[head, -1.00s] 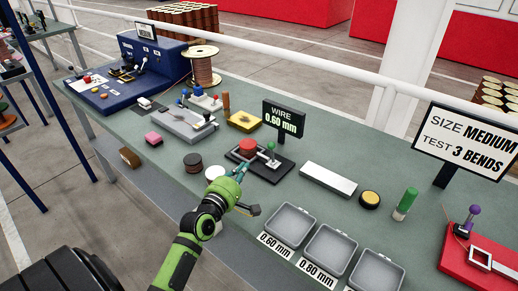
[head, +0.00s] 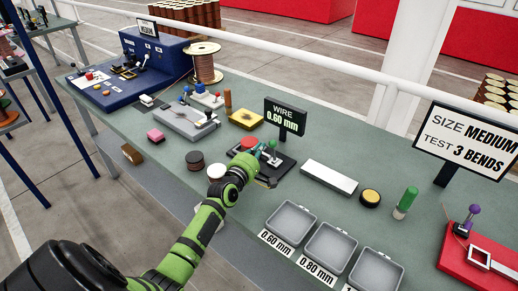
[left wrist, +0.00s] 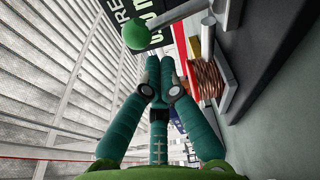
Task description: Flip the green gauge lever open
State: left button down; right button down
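My left gripper (head: 262,151) is over the gauge, between the knob and the ball. Its teal fingers (left wrist: 166,76) meet at the tips, shut with nothing seen between them. My wrist hides part of the gauge base. My right gripper is out of view.
A sign (head: 284,115) reading 0.60 mm stands behind the gauge. A pale bar (head: 329,178) lies to the right, grey trays (head: 290,223) in front. Dark (head: 195,160) and white (head: 216,171) discs are at the left. A wire spool (head: 204,65) stands further back.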

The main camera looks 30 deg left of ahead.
aim_at(270, 145)
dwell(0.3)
pick_arm(q)
jog(key=shift+d+r+m+t, duration=0.3)
jog(key=shift+d+m, duration=0.35)
jog(key=shift+m, duration=0.35)
jog(key=shift+s+d+r+m, duration=0.1)
jog(key=shift+d+r+m, duration=0.1)
jog(key=shift+d+m, duration=0.6)
jog(key=shift+m+t, duration=0.3)
jog(key=shift+m, duration=0.1)
jog(key=shift+d+r, duration=0.1)
jog(key=shift+d, duration=0.7)
notch_tip(270, 145, up, 10)
